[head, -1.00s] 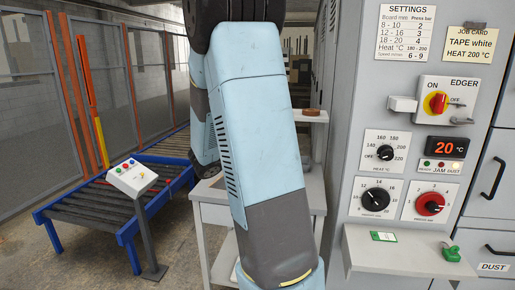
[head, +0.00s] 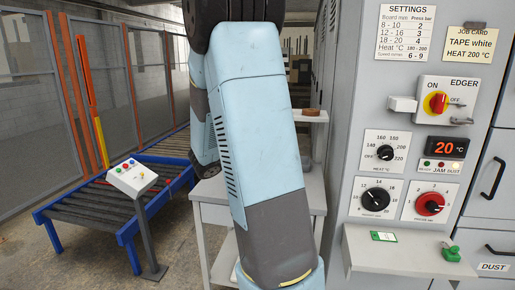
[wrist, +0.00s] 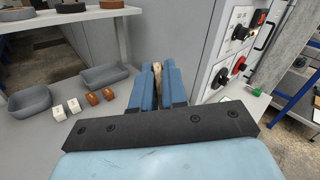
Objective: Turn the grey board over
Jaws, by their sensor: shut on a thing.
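My gripper (wrist: 155,92) shows in the wrist view, its blue fingers shut on a thin tan piece (wrist: 157,70) that stands between them. Only a narrow end of this piece is visible, so I cannot tell whether it is the grey board. I cannot identify the grey board with certainty in either view. In the head view my arm covers the middle of the picture and my gripper is out of sight.
A grey bench carries two grey trays (wrist: 29,104) (wrist: 109,77), white blocks (wrist: 67,108) and brown blocks (wrist: 101,96). Tape rolls (wrist: 71,6) sit on a shelf above. The edger machine (head: 384,128) stands at right, a blue-framed roller conveyor (head: 95,205) at left.

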